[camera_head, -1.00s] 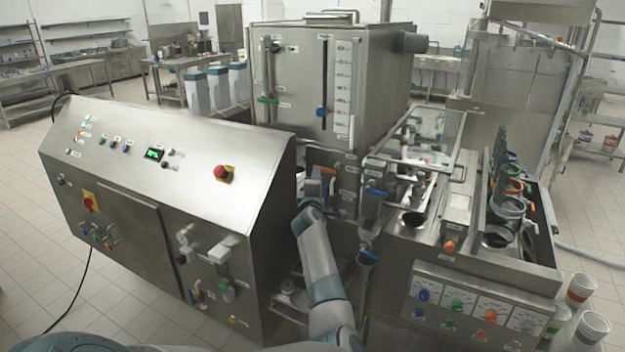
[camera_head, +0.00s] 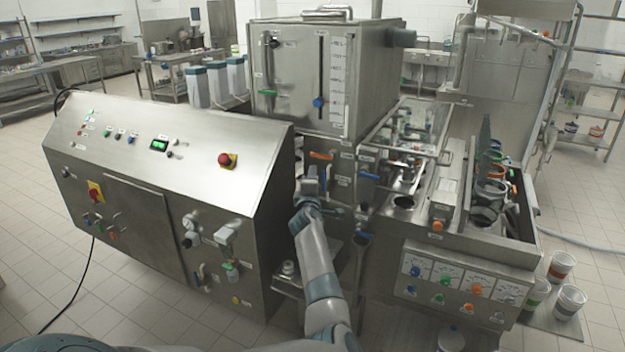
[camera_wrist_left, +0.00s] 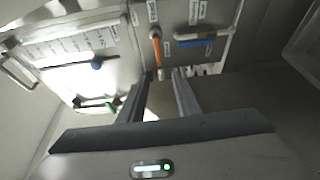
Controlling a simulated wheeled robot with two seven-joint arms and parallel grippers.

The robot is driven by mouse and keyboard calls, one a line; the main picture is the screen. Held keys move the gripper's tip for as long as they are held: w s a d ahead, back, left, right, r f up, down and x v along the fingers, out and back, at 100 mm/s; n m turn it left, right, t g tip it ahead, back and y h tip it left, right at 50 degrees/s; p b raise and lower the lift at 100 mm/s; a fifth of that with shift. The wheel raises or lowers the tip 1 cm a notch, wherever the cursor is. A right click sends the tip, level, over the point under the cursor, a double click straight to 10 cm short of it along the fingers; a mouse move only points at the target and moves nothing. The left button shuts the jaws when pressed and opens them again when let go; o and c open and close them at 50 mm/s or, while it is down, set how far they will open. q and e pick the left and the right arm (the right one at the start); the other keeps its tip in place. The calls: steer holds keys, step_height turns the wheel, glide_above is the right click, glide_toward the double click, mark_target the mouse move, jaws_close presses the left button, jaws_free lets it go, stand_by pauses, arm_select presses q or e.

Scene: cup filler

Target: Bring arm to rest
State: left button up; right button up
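My left arm rises from the bottom centre of the head view. Its gripper (camera_head: 311,184) is in front of the steel machine, just below an orange handle (camera_head: 320,156). In the left wrist view my gripper (camera_wrist_left: 164,77) has its two fingers apart, with nothing between them. The orange handle (camera_wrist_left: 157,45) is past the fingertips and looks apart from them. A blue handle (camera_wrist_left: 195,42) is to its right; it also shows in the head view (camera_head: 369,176). My right gripper is not in view.
A slanted control cabinet (camera_head: 160,180) stands close to the left of my arm. A steel tank (camera_head: 330,75) is above. A filler bench (camera_head: 460,255) with several knobs is on the right. White cups (camera_head: 570,302) stand at its lower right. The tiled floor at far left is clear.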

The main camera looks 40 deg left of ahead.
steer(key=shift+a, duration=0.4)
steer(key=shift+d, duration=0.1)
